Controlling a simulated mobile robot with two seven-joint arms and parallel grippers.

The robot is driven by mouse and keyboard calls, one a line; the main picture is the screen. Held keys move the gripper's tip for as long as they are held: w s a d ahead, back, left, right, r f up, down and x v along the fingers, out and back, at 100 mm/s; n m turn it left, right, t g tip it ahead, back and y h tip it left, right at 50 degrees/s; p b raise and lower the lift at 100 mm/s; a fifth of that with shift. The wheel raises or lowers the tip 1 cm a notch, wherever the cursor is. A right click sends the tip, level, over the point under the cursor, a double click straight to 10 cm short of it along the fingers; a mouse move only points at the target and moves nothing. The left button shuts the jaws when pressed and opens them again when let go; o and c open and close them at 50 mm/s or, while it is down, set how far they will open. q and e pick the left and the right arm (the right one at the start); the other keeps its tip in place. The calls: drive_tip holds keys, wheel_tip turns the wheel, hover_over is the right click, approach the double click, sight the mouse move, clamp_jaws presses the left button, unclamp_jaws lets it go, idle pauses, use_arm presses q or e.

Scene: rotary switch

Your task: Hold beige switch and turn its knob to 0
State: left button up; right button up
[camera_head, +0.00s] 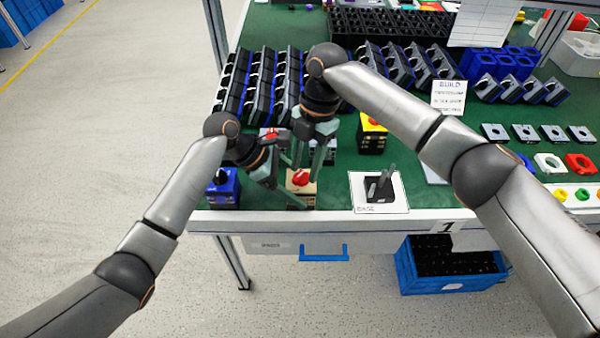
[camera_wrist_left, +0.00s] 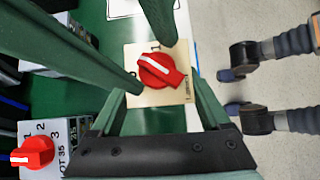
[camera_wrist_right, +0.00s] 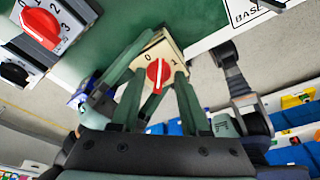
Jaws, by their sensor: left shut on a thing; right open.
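The beige switch (camera_head: 300,187) with a red knob (camera_head: 302,177) stands near the table's front edge. My left gripper (camera_wrist_left: 160,98) is shut on the switch body. My right gripper (camera_wrist_right: 160,75) is open above the switch, its fingertips on either side of the red knob (camera_wrist_right: 158,73); I cannot tell whether they touch it. In the right wrist view the beige face (camera_wrist_right: 151,48) shows 0 at upper left and 1 at right. The knob's white line runs roughly between these marks. The knob also shows in the left wrist view (camera_wrist_left: 160,70).
A blue switch (camera_head: 223,187) stands left of the beige one, and a yellow-topped switch (camera_head: 372,135) behind to the right. A grey switch with a red knob (camera_wrist_left: 38,150) is close by. A white BASE card (camera_head: 395,205) with a dark holder (camera_head: 378,190) lies to the right.

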sight(303, 172)
drive_tip(key=shift+s+a+f, duration=0.15)
drive_tip(key=shift+s+a, duration=0.25)
drive_tip(key=shift+s, duration=0.15)
drive_tip(key=shift+v, duration=0.85)
drive_tip(key=shift+s+a+v, duration=0.1)
drive_tip(key=shift+a+v, duration=0.05)
drive_tip(key=shift+v, duration=0.75)
drive_tip(key=shift+s+a+v, duration=0.1)
drive_tip(key=shift+a+v, duration=0.05)
drive_tip(key=shift+v, duration=0.75)
drive_tip(key=shift+c, duration=0.2)
